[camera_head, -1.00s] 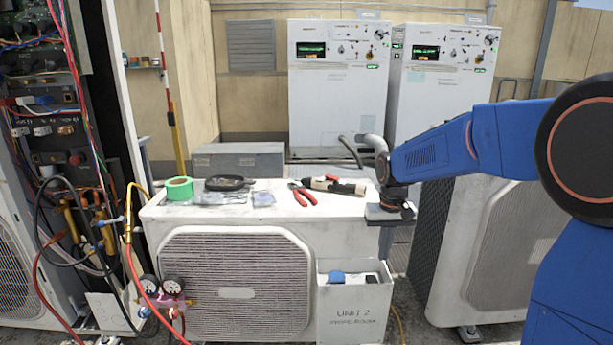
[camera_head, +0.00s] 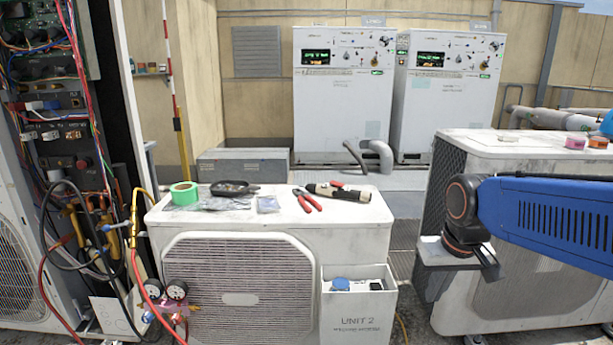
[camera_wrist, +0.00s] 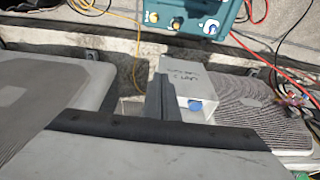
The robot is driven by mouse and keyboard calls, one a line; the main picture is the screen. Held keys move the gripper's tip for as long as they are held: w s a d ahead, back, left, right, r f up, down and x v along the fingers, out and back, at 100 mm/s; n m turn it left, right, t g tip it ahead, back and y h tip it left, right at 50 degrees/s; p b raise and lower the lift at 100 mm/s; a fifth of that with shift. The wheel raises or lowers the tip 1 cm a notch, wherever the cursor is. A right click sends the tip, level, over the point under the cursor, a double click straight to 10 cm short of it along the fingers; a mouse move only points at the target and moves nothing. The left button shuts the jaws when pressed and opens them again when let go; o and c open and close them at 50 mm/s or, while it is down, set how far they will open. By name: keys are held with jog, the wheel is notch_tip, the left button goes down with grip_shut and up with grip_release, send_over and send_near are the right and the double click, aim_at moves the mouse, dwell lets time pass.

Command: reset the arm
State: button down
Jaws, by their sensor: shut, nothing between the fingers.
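My gripper (camera_head: 488,266) hangs from the end of my blue arm at the right of the head view. It points down in front of the right-hand condenser unit and to the right of the unit with the tools. Its fingers are together and hold nothing.
The white condenser (camera_head: 230,222) carries green tape (camera_head: 184,194), a black pan-like item (camera_head: 232,187), red-handled pliers (camera_head: 307,199) and a cylindrical tool (camera_head: 338,191). A white bin (camera_head: 357,311) hangs on its front. The right condenser (camera_head: 530,147) stands behind my arm. An open wired cabinet (camera_head: 50,130) is left.

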jog(key=s+d+f+t, duration=0.1)
jog(key=s+f, duration=0.2)
jog(key=s, duration=1)
jog(key=shift+s+d+t, duration=0.3)
jog(key=shift+t, duration=0.1)
